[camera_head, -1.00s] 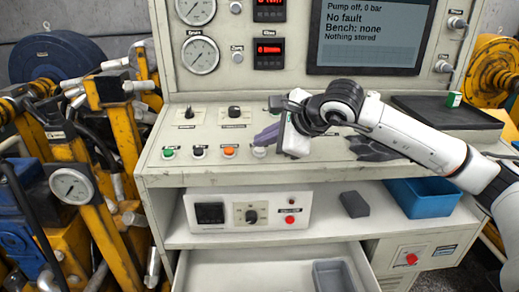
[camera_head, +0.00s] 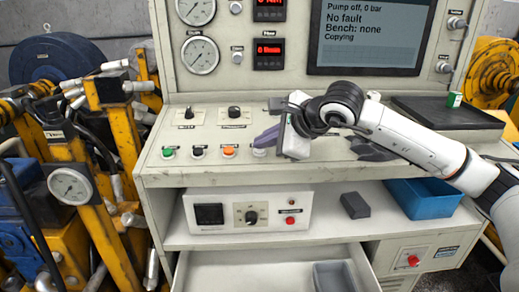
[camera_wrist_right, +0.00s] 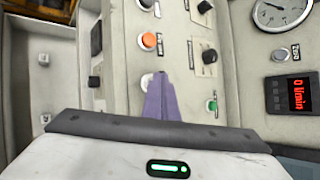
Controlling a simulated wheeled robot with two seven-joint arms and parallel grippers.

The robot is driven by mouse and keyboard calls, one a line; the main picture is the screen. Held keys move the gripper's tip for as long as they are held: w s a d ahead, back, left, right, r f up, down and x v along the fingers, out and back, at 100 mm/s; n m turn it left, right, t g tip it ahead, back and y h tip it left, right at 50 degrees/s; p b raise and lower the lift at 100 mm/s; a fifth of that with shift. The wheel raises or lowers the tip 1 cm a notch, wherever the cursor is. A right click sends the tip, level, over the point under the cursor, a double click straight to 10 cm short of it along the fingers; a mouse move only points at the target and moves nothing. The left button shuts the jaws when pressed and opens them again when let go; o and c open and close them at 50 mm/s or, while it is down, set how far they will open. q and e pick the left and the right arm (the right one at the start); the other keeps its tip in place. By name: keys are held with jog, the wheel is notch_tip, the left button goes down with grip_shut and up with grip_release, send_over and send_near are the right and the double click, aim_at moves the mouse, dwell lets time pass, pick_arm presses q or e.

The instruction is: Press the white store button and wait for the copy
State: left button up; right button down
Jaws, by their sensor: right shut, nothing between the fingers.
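The white store button (camera_head: 259,152) is at the right end of the button row on the sloped console, and shows partly in the right wrist view (camera_wrist_right: 146,82). My right gripper (camera_head: 266,137) is shut and empty, its purple fingertips (camera_wrist_right: 163,100) at the white button. They cover part of it, so I cannot tell whether they touch or press it. The screen (camera_head: 370,35) reads "Pump off, 0 bar, No fault, Bench: none, Copying". My left gripper is not in view.
Green (camera_head: 168,152), black (camera_head: 198,152) and orange (camera_head: 229,151) buttons sit left of the white one. A blue bin (camera_head: 424,199) and a dark block (camera_head: 354,205) are on the shelf below. An open drawer (camera_head: 235,268) juts out underneath.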

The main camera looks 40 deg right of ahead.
jog(key=shift+s+r+p, duration=0.1)
jog(key=shift+r+p, duration=0.25)
jog(key=shift+r, duration=0.35)
jog(key=shift+s+a+r+p, duration=0.1)
jog(key=shift+r+p, duration=0.4)
jog(key=shift+r, duration=0.35)
jog(key=shift+s+a+r+p, duration=0.15)
jog(key=shift+r+p, duration=0.35)
jog(key=shift+r, duration=0.3)
jog(key=shift+s+a+r+p, duration=0.1)
jog(key=shift+r+p, duration=0.4)
jog(key=shift+r, duration=0.35)
jog(key=shift+d, duration=0.1)
